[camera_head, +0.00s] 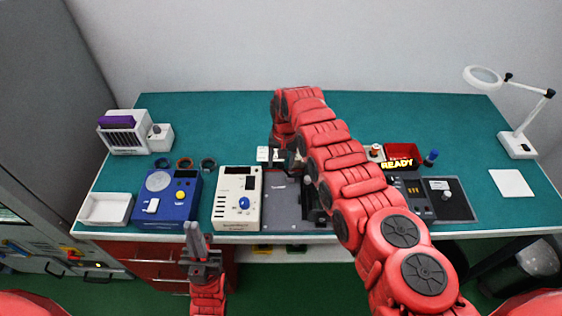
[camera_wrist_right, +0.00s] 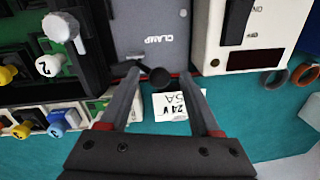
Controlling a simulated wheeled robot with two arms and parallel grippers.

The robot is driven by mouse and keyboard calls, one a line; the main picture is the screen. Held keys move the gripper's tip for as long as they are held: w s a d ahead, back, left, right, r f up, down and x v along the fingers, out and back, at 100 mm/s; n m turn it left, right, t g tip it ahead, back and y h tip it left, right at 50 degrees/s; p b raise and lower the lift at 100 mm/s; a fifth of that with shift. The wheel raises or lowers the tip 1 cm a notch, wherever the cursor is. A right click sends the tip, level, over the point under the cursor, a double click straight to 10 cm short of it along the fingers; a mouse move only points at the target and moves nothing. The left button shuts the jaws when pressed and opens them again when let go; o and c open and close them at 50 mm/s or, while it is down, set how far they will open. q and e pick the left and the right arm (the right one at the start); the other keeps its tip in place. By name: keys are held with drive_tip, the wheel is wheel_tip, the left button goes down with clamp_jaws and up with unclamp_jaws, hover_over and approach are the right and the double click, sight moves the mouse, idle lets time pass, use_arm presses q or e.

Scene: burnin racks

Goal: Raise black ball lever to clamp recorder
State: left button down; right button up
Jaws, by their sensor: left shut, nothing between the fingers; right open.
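The black ball (camera_wrist_right: 160,77) of the lever shows in the right wrist view, at the edge of a grey plate (camera_wrist_right: 148,20) marked CLAMP. My right gripper (camera_wrist_right: 157,84) is open, with its fingertips on either side of the ball; I cannot tell if they touch it. In the head view the grey plate (camera_head: 283,207) lies mid-bench, and my right arm hides much of the area around it. My left gripper (camera_head: 195,240) is shut and empty, in front of the bench's front edge. I cannot make out which part is the recorder.
A cream box with a blue knob (camera_head: 228,212) stands left of the plate, then a blue device (camera_head: 180,213) and a white tray (camera_head: 105,221). A white label (camera_wrist_right: 165,105) marked 24V 5A lies beside the ball. A magnifier lamp (camera_head: 517,146) stands at the right.

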clamp_jaws()
idle(1.4)
